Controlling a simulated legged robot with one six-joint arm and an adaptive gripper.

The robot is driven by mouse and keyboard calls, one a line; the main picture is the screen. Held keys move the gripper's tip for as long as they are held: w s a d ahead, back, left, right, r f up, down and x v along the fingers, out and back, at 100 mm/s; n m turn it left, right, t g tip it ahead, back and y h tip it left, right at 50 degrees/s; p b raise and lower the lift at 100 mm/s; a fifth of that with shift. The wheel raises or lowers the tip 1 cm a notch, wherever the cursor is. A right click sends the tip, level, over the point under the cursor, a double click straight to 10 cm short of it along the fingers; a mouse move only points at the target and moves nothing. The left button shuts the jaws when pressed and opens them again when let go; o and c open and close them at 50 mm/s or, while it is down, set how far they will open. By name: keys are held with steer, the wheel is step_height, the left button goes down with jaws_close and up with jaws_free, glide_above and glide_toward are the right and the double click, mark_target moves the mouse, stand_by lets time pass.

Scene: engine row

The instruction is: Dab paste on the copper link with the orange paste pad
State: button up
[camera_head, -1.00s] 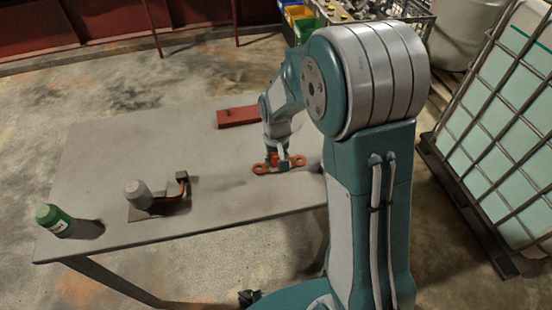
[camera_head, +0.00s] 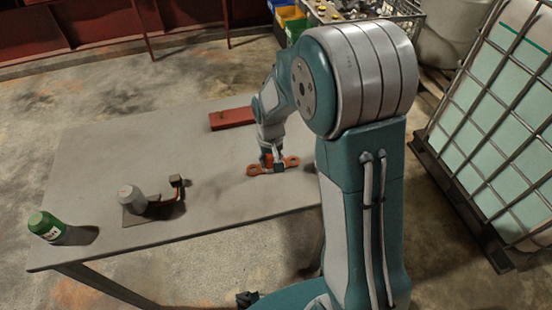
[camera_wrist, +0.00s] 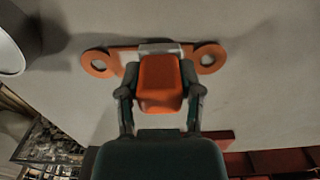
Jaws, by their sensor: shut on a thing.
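The copper link (camera_head: 273,167) lies flat on the table, an orange-brown bar with a ring at each end. In the wrist view the copper link (camera_wrist: 100,63) runs crosswise beyond my gripper, its middle partly hidden. My gripper (camera_head: 270,155) is over the link's middle. In the wrist view my gripper (camera_wrist: 160,92) is shut on the orange paste pad (camera_wrist: 160,78), a rounded orange block between its two fingers. A pale grey-white piece (camera_wrist: 160,48) shows at the link's middle, just beyond the pad. I cannot tell whether the pad touches the link.
A dark plate with a grey cylinder (camera_head: 131,198) and a bent copper piece (camera_head: 178,188) stands left of the link. A red block (camera_head: 232,118) lies behind. The table (camera_head: 110,150) is otherwise clear.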

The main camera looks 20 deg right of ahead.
steer(key=shift+s+a+f, duration=0.1)
steer(key=shift+a, duration=0.3)
steer(key=shift+d, duration=1.7)
steer(key=shift+a+r, duration=0.15)
steer(key=shift+a, duration=0.75)
steer(key=shift+a+r, duration=0.1)
steer(key=shift+a, duration=0.75)
steer(key=shift+d+f, duration=0.1)
steer(key=shift+d, duration=1.6)
step_height(320, 180, up, 7)
